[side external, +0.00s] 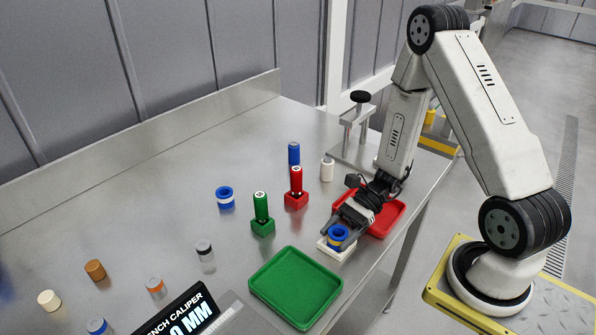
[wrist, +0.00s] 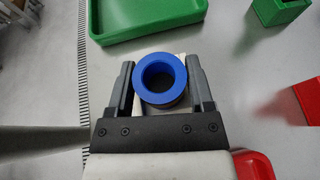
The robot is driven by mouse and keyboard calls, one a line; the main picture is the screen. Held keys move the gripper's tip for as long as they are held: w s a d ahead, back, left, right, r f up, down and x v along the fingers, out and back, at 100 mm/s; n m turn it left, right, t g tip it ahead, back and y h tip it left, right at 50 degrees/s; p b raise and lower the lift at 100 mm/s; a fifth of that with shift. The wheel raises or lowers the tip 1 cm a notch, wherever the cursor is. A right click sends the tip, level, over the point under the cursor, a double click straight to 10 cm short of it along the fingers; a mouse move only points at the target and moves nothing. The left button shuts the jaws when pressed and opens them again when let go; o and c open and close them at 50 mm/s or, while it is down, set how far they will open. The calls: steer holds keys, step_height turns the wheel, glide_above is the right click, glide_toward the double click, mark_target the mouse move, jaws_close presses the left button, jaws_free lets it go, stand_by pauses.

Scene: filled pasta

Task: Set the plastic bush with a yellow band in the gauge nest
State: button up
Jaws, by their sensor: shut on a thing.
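The plastic bush with a yellow band (side external: 338,236) is a short blue ring with a hole through it. My gripper (side external: 340,228) is shut on it. The bush stands roughly upright at a white square block, which looks like the gauge nest (side external: 325,246). In the wrist view, the blue ring (wrist: 183,80) sits between the two jaws, and part of the white block shows behind it. The bush's lower end is hidden, so I cannot tell how deep it sits or whether it touches the nest floor.
A green tray (side external: 295,285) lies in front and a red tray (side external: 392,222) behind my gripper. Green (side external: 262,225) and red (side external: 296,200) blocks hold upright cylinders. A blue bush with a white band (side external: 225,198) stands left. Several small cylinders and a caliper display (side external: 185,318) are front left.

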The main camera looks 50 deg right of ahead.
steer(key=shift+f, duration=0.4)
steer(key=shift+s+f, duration=0.1)
steer(key=shift+f, duration=0.15)
steer(key=o, duration=1.3)
steer(key=shift+w+r, duration=0.2)
steer(key=shift+r, duration=0.35)
steer(key=v, duration=1.2)
steer(key=shift+s, duration=0.15)
